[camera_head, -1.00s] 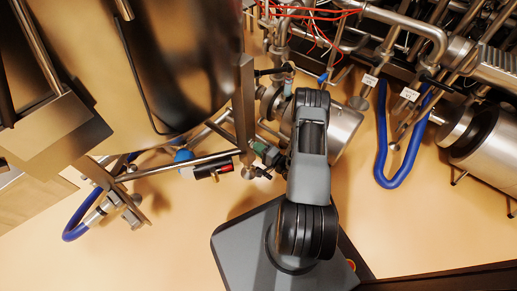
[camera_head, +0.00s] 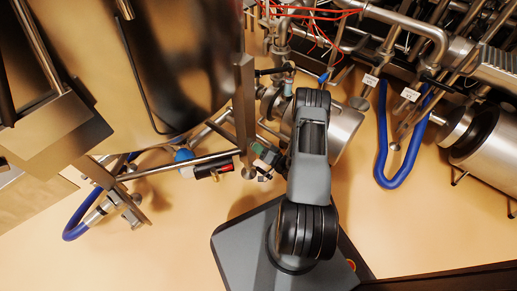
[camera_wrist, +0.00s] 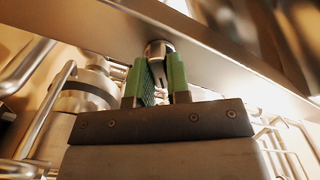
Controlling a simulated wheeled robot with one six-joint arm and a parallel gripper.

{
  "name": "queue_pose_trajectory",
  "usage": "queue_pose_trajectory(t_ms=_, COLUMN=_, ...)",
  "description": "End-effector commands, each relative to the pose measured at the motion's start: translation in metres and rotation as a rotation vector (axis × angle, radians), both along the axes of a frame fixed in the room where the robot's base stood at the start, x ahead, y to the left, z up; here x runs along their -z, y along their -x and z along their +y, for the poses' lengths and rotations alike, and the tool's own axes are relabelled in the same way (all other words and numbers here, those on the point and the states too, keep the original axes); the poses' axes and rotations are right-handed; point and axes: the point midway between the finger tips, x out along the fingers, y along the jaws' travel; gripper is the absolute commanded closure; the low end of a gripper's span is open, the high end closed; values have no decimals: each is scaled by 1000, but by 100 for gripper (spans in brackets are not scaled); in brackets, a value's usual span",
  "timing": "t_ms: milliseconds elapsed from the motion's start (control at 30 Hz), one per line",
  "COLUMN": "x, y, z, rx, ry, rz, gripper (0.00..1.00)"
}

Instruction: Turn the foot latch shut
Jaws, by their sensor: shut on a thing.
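The foot latch (camera_wrist: 158,48) shows in the wrist view as a small rounded metal knob with a slotted lower part, on the underside of a flat steel bar (camera_wrist: 215,42). My gripper (camera_wrist: 157,66) has green fingers, one on each side of the latch, shut on it. In the head view, my gripper (camera_head: 263,152) is beside the foot of the upright steel post (camera_head: 244,105). The latch's contact with the fingers and its exact turn angle are hard to make out there.
The large steel hopper (camera_head: 185,60) stands to the left of my arm. A red-and-black fitting (camera_head: 212,170) sits on a pipe close to the gripper. A steel cylinder (camera_head: 340,130) and pipework lie to the right. Blue hoses (camera_head: 383,150) hang farther right. Open floor lies below.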

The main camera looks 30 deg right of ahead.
Motion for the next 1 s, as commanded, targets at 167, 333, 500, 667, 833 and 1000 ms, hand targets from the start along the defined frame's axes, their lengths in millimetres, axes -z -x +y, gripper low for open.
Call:
queue_pose_trajectory(t_ms=167, x=0, y=0, z=-2, rx=8, ry=151, rz=-69, gripper=100)
queue_pose_trajectory(t_ms=333, x=0, y=0, z=-2, rx=8, ry=298, rz=-136, gripper=100)
queue_pose_trajectory(t_ms=500, x=0, y=0, z=-2, rx=8, ry=442, rz=-201, gripper=100)
queue_pose_trajectory(t_ms=667, x=0, y=0, z=-2, rx=7, ry=568, rz=-258, gripper=100)
queue_pose_trajectory(t_ms=833, x=0, y=0, z=-2, rx=7, ry=681, rz=-310, gripper=100)
queue_pose_trajectory(t_ms=1000, x=0, y=0, z=-2, rx=7, ry=766, rz=-349, gripper=100)
